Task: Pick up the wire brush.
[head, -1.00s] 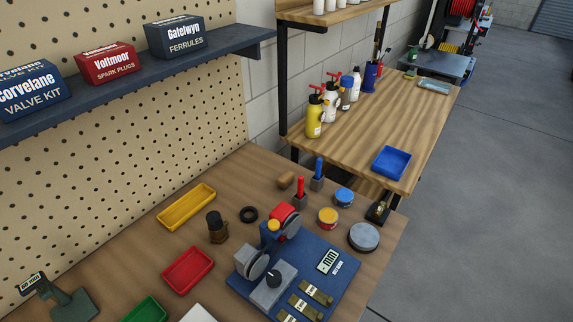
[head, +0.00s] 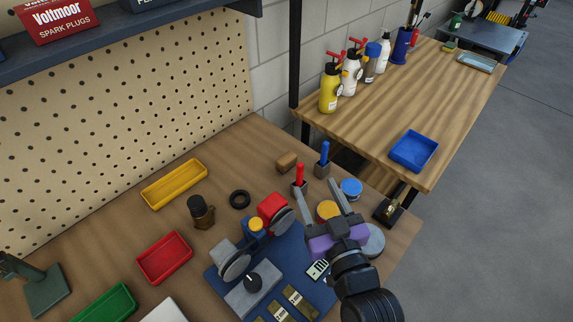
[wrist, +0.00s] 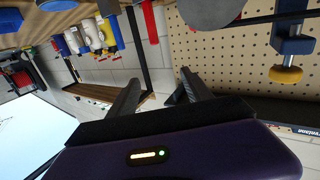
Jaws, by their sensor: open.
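I cannot pick out the wire brush with certainty. Two upright handles stand in small grey holders on the near bench: a red handle (head: 299,173) and a blue handle (head: 325,151). A small brown block (head: 286,162) lies to their left. What the holders contain below the handles is hidden. My gripper (head: 316,188) is open and empty above the bench, its fingers spread toward the handles. In the head view its left fingertip overlaps the red handle's holder. In the wrist view the red handle (wrist: 150,22) appears upside down, beyond the open fingers (wrist: 155,88).
A bench grinder (head: 272,212) with a grey wheel stands left of my gripper. A yellow tin (head: 327,210), a blue tin (head: 351,188) and a round grey tin (head: 375,240) are close by. A blue tray (head: 414,150) sits on the farther bench.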

